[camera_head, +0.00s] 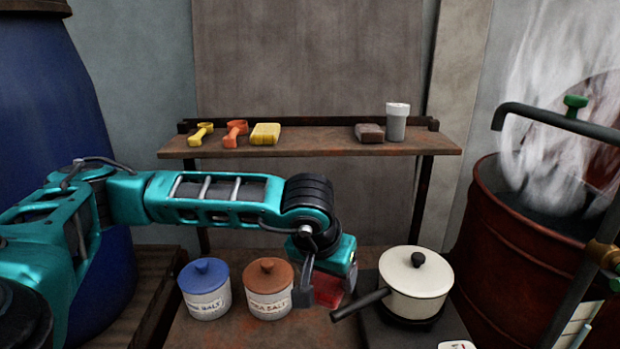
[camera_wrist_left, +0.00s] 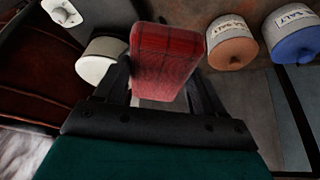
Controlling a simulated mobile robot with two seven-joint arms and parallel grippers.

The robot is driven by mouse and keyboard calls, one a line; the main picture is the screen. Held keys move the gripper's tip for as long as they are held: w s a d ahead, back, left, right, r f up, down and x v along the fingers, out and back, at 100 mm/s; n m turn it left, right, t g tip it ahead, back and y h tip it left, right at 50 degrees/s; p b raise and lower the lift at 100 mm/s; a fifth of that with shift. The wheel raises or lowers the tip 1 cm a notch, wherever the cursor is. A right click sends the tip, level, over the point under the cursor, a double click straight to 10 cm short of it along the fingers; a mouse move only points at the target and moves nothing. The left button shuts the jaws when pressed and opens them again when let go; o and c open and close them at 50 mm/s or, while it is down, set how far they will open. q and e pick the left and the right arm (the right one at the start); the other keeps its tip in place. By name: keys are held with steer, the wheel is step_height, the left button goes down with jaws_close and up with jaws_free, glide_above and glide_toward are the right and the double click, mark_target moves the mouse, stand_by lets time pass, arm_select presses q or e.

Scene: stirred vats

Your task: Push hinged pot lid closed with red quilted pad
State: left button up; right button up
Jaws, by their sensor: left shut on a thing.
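My left gripper (camera_head: 326,275) is shut on a red quilted pad (camera_head: 328,290), between the brown-lidded jar and the cream pot. The pad also shows upright between the fingers in the left wrist view (camera_wrist_left: 165,60). A large dark red vat (camera_head: 510,250) stands at the right, open and steaming. Its raised, tilted red lid (camera_head: 606,125) is partly hidden by steam and cut by the picture edge. A green knob (camera_head: 575,102) shows beside the lid. The gripper and pad are well left of the vat. My right gripper is not in view.
A cream pot (camera_head: 415,285) with its lid on sits on a dark hot plate, handle toward the pad. Blue-lidded (camera_head: 205,290) and brown-lidded (camera_head: 268,290) jars stand left. A dark pipe (camera_head: 545,116) crosses before the vat. A shelf (camera_head: 330,144) holds small items behind.

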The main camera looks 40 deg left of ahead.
arm_select(q)
steer(key=s+d+f+m, duration=0.1)
steer(key=s+d+f, duration=0.1)
steer(key=d+f, duration=0.2)
steer(key=s+d+f+m+h, duration=0.1)
steer(key=s+d+f, duration=0.2)
steer(key=f, duration=0.7)
steer(key=shift+d, duration=0.8)
